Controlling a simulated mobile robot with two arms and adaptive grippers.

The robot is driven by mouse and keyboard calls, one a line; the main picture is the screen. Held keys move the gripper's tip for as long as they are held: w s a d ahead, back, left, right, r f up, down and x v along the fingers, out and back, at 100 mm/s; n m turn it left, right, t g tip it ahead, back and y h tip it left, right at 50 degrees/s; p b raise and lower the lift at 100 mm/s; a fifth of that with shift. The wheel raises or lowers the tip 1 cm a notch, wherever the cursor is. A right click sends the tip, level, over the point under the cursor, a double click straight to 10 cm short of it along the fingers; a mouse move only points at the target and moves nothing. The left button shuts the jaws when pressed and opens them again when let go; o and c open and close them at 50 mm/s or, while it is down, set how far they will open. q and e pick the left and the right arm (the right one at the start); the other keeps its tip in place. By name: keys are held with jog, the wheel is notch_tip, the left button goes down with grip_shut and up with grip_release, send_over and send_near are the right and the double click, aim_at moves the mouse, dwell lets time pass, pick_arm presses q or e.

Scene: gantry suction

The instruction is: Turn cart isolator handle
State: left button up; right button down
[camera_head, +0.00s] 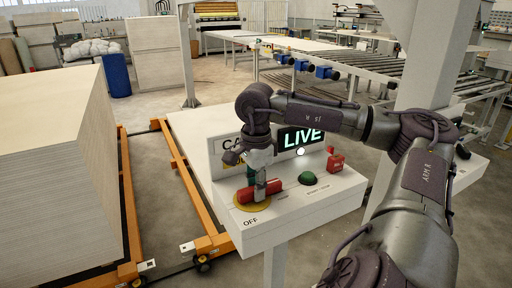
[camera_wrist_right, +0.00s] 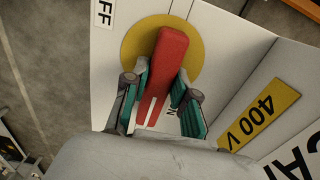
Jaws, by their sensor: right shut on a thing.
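The red isolator handle (camera_head: 246,195) lies across a yellow disc (camera_head: 252,208) on top of the pale cart box. In the head view it runs roughly left to right, its right end a little farther back. My right gripper (camera_head: 260,188) comes down on it from above. In the right wrist view the two teal-padded fingers (camera_wrist_right: 162,92) sit on either side of the red handle (camera_wrist_right: 166,62), shut on it. An OFF label (camera_head: 250,222) is printed in front of the disc. The sign (camera_head: 302,138) behind reads LIVE. My left gripper is not in view.
A green button (camera_head: 308,178) and a small red block (camera_head: 335,160) sit right of the handle. A yellow 400 V label (camera_wrist_right: 265,115) is on the upright panel. A tall board stack (camera_head: 50,120) stands left, with orange rails (camera_head: 185,175) beside the cart.

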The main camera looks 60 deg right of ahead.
dwell(0.4)
jog(key=c, duration=0.9)
grip_release()
